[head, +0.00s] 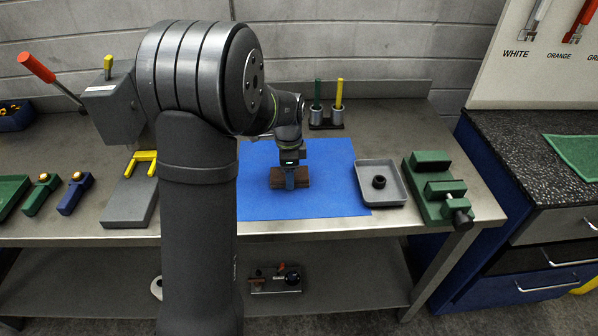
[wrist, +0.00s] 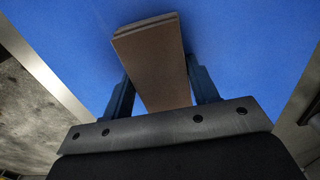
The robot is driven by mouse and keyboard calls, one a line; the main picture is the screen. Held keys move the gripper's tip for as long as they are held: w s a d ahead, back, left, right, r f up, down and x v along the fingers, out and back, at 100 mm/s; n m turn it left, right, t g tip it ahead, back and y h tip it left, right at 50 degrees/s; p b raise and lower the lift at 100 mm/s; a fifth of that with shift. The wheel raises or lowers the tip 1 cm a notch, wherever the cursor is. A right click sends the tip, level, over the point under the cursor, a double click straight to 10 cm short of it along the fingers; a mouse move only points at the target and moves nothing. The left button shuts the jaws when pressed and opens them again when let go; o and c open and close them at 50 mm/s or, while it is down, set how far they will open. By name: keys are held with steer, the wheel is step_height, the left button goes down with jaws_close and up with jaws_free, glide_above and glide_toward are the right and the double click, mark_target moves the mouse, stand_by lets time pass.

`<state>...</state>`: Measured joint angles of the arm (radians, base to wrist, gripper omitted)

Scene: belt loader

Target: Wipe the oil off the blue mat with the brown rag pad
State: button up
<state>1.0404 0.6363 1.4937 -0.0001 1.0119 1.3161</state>
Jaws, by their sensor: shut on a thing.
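The blue mat (head: 325,192) lies flat on the metal workbench. The brown rag pad (head: 302,178) is at the middle of the mat in the head view, and it also shows in the wrist view (wrist: 155,62). My gripper (head: 289,180) is shut on the pad, with one blue finger on each side of it in the wrist view (wrist: 160,90). I cannot tell whether the pad touches the mat. No oil shows on the visible part of the mat; my arm hides its left part in the head view.
A grey tray (head: 393,199) with a black ring (head: 379,182) stands right of the mat, beside a green vise (head: 437,187). A holder with a green and a yellow stick (head: 326,117) stands behind the mat. A grey block (head: 128,203) with a yellow fork lies to the left.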

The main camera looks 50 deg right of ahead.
steer(key=shift+w+a, duration=0.35)
steer(key=shift+w+a+r, duration=0.1)
steer(key=shift+r, duration=4.05)
